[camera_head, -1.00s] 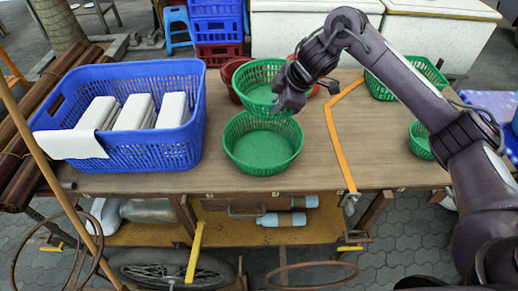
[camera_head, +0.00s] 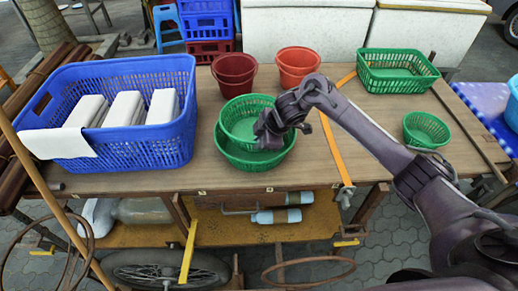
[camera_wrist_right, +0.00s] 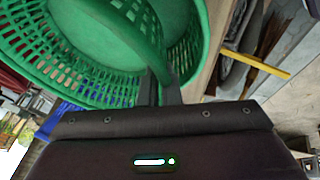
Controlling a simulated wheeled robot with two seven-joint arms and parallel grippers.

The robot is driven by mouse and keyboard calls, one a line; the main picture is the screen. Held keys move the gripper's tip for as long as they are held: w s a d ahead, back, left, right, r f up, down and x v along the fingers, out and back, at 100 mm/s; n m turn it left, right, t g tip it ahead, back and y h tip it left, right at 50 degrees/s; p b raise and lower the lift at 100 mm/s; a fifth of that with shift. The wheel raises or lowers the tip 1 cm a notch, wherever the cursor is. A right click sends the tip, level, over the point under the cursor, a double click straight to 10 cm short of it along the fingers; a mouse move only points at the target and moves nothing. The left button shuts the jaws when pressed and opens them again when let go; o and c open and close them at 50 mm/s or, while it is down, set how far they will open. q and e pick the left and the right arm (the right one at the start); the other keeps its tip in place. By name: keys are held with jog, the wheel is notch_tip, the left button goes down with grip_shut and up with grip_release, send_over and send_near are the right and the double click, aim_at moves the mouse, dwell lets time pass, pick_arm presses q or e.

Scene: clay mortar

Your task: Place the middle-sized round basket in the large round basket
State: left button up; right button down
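The middle-sized round green basket (camera_head: 243,109) is over the opening of the large round green basket (camera_head: 232,155), with its lower part inside the large rim. It looks tilted. Whether it touches the large basket's bottom is hidden. My right gripper (camera_head: 268,138) is at the middle basket's right side. In the right wrist view, its fingers (camera_wrist_right: 162,88) are shut on the basket's rim, and green lattice walls (camera_wrist_right: 85,72) fill the upper left. My left gripper is not in view.
A blue crate (camera_head: 180,135) with white blocks stands at the left. Red buckets (camera_head: 235,72) and an orange-red bucket (camera_head: 297,65) stand behind. A green rectangular basket (camera_head: 395,75) and a small round green basket (camera_head: 426,130) are at the right. An orange strip (camera_head: 335,150) crosses the table.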

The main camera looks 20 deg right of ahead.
aim_at(259, 150)
notch_tip(259, 150, down, 4)
jog(key=shift+r, duration=0.2)
jog(key=shift+f, duration=0.1)
jog(key=shift+f+b, duration=0.3)
jog(key=shift+f, duration=0.2)
jog(key=c, duration=1.6)
grip_release()
jog(key=shift+r, duration=0.1)
jog(key=shift+r, duration=0.35)
jog(key=v, duration=1.2)
jog(key=shift+r, duration=0.2)
